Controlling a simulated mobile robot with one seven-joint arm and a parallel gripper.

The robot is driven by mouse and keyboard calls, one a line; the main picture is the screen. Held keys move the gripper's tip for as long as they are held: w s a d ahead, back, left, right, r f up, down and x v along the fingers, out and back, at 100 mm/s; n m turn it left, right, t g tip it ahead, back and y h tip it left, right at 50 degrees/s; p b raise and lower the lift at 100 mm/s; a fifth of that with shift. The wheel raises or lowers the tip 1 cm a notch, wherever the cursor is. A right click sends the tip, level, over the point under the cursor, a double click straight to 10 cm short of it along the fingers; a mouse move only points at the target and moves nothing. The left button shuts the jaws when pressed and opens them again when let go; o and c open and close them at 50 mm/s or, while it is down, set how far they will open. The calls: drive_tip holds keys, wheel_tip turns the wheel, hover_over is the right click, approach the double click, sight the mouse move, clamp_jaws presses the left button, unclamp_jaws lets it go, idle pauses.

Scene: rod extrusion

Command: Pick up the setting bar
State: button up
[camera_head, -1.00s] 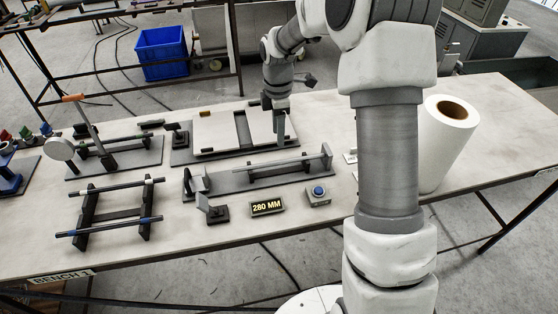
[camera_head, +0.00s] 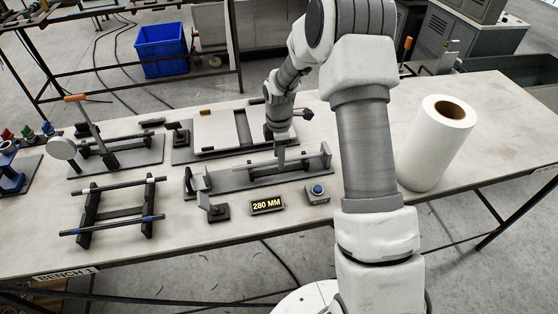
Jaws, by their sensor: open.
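A thin grey bar (camera_head: 262,164) lies lengthwise along the dark long fixture (camera_head: 235,182) in the middle of the bench, near its right end block. It looks like the setting bar, though no label shows this. My gripper (camera_head: 280,160) points down over the bar, with its fingers seen nearly edge-on. It is open. I cannot tell whether the fingers straddle the bar or stay above it. Two dark rods, one with white marks (camera_head: 121,185) and one with blue marks (camera_head: 110,226), rest on a black rack (camera_head: 88,215) at the left front.
A lit "280 MM" display (camera_head: 266,205) and a blue-button box (camera_head: 316,191) stand in front of the fixture. A flat plate fixture (camera_head: 217,131) lies behind it. A lever fixture (camera_head: 115,162) is at left and a large white roll (camera_head: 437,145) at right.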

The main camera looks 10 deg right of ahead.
clamp_jaws()
drive_tip(key=shift+r, duration=0.1)
